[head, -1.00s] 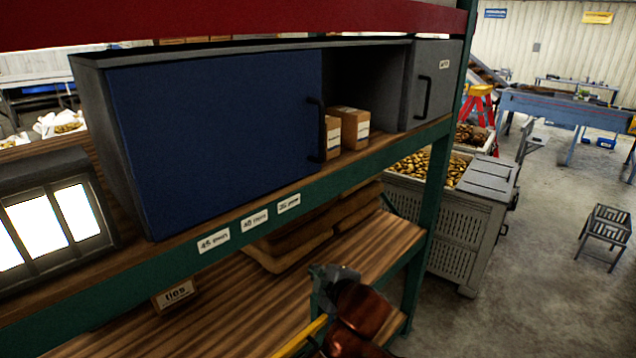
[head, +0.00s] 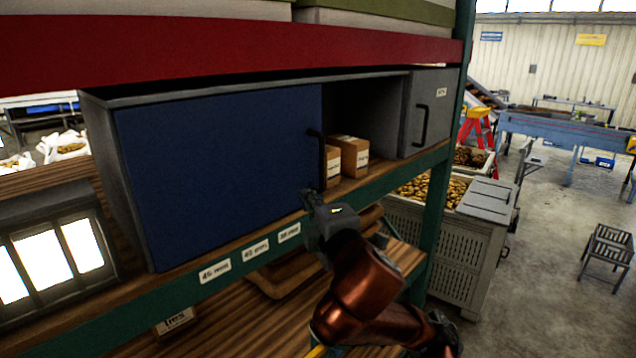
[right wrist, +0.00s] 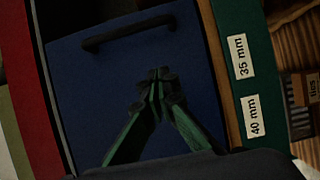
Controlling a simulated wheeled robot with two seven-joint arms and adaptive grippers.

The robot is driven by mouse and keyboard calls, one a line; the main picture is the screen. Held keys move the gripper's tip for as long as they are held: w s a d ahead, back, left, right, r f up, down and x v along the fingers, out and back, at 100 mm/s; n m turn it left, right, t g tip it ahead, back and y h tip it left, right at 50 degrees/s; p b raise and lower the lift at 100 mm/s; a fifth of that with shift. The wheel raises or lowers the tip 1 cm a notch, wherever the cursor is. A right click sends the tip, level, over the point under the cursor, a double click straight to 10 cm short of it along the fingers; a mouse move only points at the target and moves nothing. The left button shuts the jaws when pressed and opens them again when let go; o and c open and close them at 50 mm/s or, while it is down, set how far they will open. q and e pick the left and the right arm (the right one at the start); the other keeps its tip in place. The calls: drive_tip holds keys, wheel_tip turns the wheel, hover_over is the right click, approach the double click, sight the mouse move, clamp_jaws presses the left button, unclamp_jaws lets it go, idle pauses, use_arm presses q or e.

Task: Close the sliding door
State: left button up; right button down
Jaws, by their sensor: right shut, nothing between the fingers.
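The cabinet's blue sliding door (head: 220,165) covers the left and middle of the grey cabinet (head: 108,185) on the shelf. To its right is an open gap with small cardboard boxes (head: 354,155) inside. My right gripper (head: 308,196) is shut and empty, at the door's lower right corner. In the right wrist view, the shut fingers (right wrist: 160,76) are over the blue door, apart from the handle (right wrist: 128,33). My left gripper is not in view.
A grey compartment front (head: 430,115) with its own black handle closes the cabinet's right end. The green shelf edge (head: 232,262) with paper labels runs just below the door. A red beam (head: 250,55) crosses above.

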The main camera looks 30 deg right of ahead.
sight(314, 187)
drive_tip(key=w, duration=0.2)
drive_tip(key=w+p, duration=0.1)
drive_tip(key=shift+w+d+r, duration=0.1)
drive_tip(key=shift+w+d, duration=0.1)
drive_tip(key=shift+w, duration=0.15)
drive_tip(key=d, duration=0.2)
drive_tip(key=d+p, duration=0.1)
drive_tip(key=d, duration=0.1)
drive_tip(key=shift+w, duration=0.4)
drive_tip(key=shift+a, duration=0.1)
